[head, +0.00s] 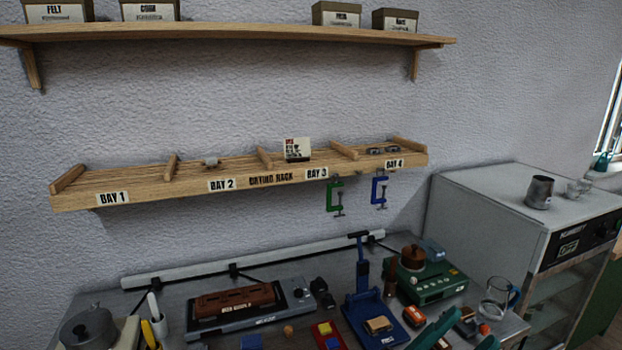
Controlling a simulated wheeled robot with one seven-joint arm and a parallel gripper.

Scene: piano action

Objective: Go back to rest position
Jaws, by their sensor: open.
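Two teal finger-like shapes, which look like my gripper (477,324), reach in from the bottom edge at the lower right, over the workbench's front right part. They stand apart, so my gripper is open. Small red and grey objects show near and between them. I cannot tell whether anything touches the fingers. The rest of my arm is out of view.
A workbench (120,300) holds a blue press (362,290), a green device (432,284) and a glass mug (496,298). The drying rack (150,190) and upper shelf (230,33) are on the wall. A grey cabinet (480,210) stands at right.

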